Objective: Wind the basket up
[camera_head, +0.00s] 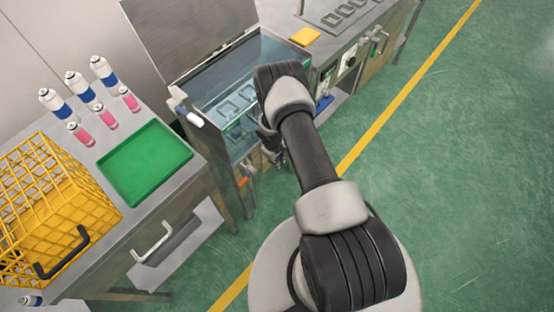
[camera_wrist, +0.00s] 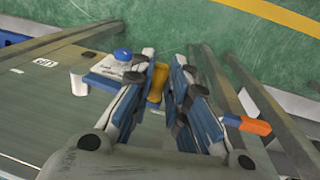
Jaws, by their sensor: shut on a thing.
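The open water bath (camera_head: 200,85) stands at the back middle, and a rack with square openings (camera_head: 228,108) shows low inside it. My gripper (camera_wrist: 163,72) is at the front of the bath. In the wrist view its two fingers are shut around a yellow-orange grip (camera_wrist: 157,84), likely a crank knob; its far end shows between the fingertips. In the head view my arm hides most of my gripper (camera_head: 272,152) and what it holds. An orange-tipped blue lever (camera_wrist: 250,125) is to the right of the fingers, apart from them.
A bench on the left carries a yellow wire crate (camera_head: 35,185), a green tray (camera_head: 145,160) and several aerosol cans and pink bottles. The bath's lid (camera_head: 185,30) stands raised. A blue knob (camera_wrist: 122,55) is left of the fingers. Green floor (camera_head: 460,170) is clear on the right.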

